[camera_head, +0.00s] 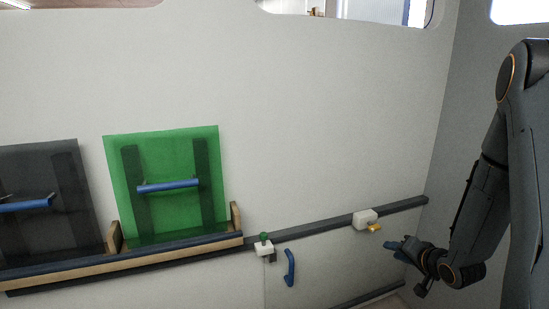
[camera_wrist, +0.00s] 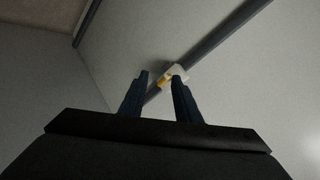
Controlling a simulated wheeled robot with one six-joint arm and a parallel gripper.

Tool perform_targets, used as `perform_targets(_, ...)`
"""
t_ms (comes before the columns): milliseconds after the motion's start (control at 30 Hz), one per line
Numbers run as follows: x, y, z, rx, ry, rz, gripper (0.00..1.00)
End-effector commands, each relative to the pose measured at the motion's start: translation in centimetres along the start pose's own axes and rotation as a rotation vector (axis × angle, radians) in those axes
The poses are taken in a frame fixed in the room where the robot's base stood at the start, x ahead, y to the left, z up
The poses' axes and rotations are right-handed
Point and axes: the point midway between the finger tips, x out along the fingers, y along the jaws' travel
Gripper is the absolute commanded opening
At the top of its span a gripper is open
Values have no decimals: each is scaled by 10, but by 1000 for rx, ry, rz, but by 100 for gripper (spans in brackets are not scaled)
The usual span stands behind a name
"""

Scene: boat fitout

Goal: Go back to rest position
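My gripper (camera_head: 397,246) is at the lower right in the head view, at the end of my dark arm. In the wrist view its two blue fingers (camera_wrist: 160,82) stand apart, with nothing visible between their tips except the background. A white block with a yellow knob (camera_head: 367,219) sits on the dark rail in front of my gripper. It also shows beyond the fingertips in the wrist view (camera_wrist: 176,73); the fingers appear apart from it. No rest position is marked in either view.
A dark rail (camera_head: 320,229) runs along the white wall. Left of my gripper are a white block with a green knob (camera_head: 264,245) and a blue handle (camera_head: 290,268). A green panel (camera_head: 165,185) and a dark panel (camera_head: 45,195) stand in a wooden-edged rack (camera_head: 150,258). The upper wall is clear.

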Motion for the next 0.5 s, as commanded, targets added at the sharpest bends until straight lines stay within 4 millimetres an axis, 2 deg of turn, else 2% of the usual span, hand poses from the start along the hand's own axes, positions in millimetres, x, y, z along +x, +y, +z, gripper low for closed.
perform_targets(33, -10, -17, -2, -62, -18, 55, 30)
perform_targets(167, -38, -39, 6, -202, -93, 215, 30)
perform_targets(267, -67, -57, 19, -296, -173, 321, 30)
perform_targets(367, -103, -75, 38, -377, -273, 409, 30)
perform_targets(500, -163, -102, 75, -473, -443, 492, 30)
